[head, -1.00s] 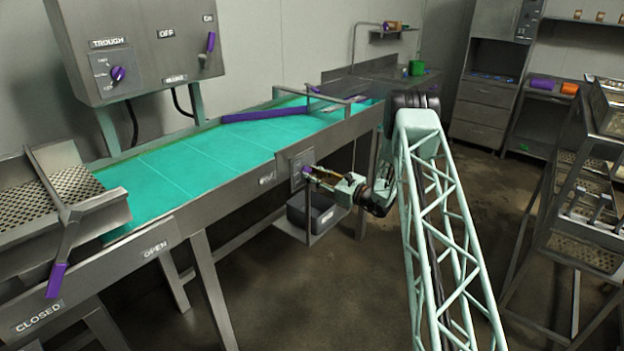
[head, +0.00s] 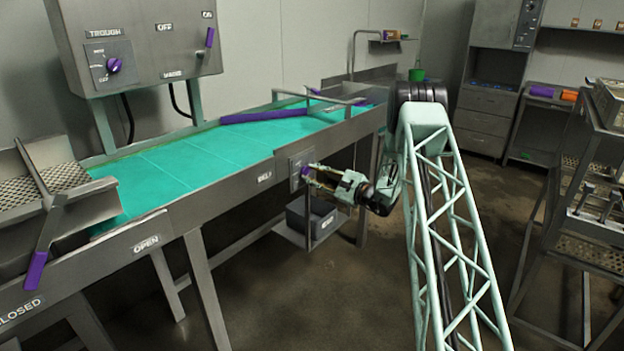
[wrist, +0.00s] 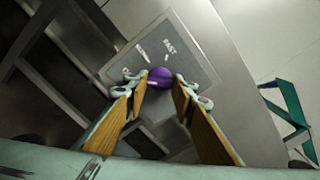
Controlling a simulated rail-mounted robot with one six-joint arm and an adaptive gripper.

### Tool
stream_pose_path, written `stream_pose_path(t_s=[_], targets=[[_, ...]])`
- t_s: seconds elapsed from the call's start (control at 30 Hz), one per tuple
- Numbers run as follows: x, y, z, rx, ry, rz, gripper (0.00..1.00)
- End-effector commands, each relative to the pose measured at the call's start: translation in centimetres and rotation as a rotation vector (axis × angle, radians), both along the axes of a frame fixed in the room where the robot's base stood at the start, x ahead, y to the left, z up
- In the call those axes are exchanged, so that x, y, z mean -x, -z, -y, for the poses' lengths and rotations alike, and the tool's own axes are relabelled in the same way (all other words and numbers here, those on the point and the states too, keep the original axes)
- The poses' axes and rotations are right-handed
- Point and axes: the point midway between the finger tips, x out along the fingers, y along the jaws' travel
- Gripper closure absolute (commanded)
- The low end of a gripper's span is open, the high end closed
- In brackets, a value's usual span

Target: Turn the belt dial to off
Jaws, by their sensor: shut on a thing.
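The belt dial (head: 304,172) is a small purple knob on a grey plate on the conveyor's front side, right of a BELT label (head: 264,177). In the wrist view the knob (wrist: 160,77) sits between my fingertips, in front of the plate (wrist: 193,52). One mark on the plate reads FAST (wrist: 170,48); the other marks are too small or tilted to read. My gripper (head: 311,177) is shut on the dial, and its tips also show in the wrist view (wrist: 161,84). I cannot tell which mark the knob points to.
The green conveyor belt (head: 190,160) runs behind the plate. A grey bin (head: 312,217) sits on a low shelf below the dial. A control box (head: 140,45) with another purple dial and lever hangs at the back left. A rack (head: 590,200) stands at right; the floor between is clear.

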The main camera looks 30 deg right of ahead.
Motion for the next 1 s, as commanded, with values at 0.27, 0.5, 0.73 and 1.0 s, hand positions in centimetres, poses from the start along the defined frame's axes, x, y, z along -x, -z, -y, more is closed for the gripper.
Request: stream_pose_path(t_s=[0.27, 0.5, 0.73, 1.0], targets=[[0.03, 0.08, -0.02, 0.036, -0.001, 0.016, 0.87], [0.03, 0.05, -0.02, 0.037, -0.001, 0.016, 0.87], [0.02, 0.04, -0.02, 0.037, -0.001, 0.016, 0.65], [0.00, 0.02, -0.01, 0.036, 0.000, 0.017, 0.62]])
